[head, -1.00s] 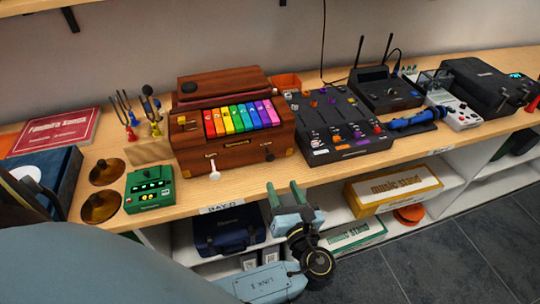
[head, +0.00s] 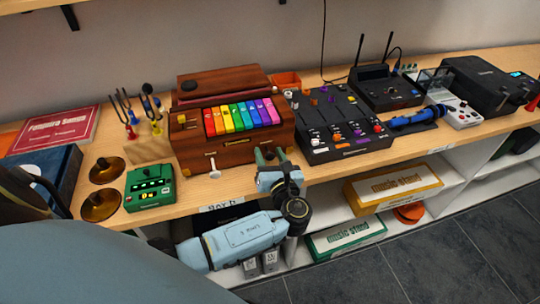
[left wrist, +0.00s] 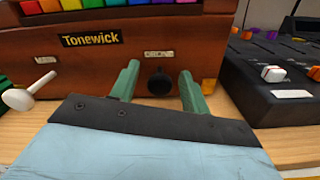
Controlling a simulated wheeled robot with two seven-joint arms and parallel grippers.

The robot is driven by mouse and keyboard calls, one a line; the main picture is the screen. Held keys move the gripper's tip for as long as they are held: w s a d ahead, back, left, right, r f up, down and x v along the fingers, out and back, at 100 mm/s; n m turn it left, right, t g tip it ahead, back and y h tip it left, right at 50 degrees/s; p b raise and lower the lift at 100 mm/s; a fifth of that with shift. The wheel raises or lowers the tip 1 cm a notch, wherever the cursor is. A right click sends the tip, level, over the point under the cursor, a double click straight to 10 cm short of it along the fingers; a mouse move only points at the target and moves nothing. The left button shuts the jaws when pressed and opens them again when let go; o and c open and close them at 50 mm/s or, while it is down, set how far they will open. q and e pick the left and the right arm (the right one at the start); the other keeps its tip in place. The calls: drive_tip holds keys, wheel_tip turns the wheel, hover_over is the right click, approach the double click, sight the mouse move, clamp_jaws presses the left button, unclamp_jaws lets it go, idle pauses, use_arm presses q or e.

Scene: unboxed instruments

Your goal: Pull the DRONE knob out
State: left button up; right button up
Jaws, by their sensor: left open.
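The wooden Tonewick instrument (head: 236,155) with rainbow keys stands on the shelf top. In the left wrist view, the black DRONE knob (left wrist: 159,82) sits on its front face below a small label. My left gripper (left wrist: 157,80) is open, its green fingers on either side of the knob with visible gaps, not closed on it. In the head view the left gripper (head: 269,154) is at the instrument's front right, and the knob is hard to make out behind the fingers. A white knob (left wrist: 28,93) juts from the left of the face. My right gripper is not in view.
A black mixer (head: 345,140) stands close on the right of the instrument. A green pedal (head: 150,187) and brass discs lie to its left. Floor in front is clear.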

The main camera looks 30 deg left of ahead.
use_arm(q)
clamp_jaws()
drive_tip(key=shift+s+d+r+p, duration=0.1)
drive_tip(key=shift+s+d+p, duration=0.4)
drive_tip(key=shift+p, duration=0.2)
drive_tip(key=shift+s+d+p, duration=0.25)
drive_tip(key=shift+d+p, duration=0.05)
drive_tip(key=shift+d, duration=0.1)
unclamp_jaws()
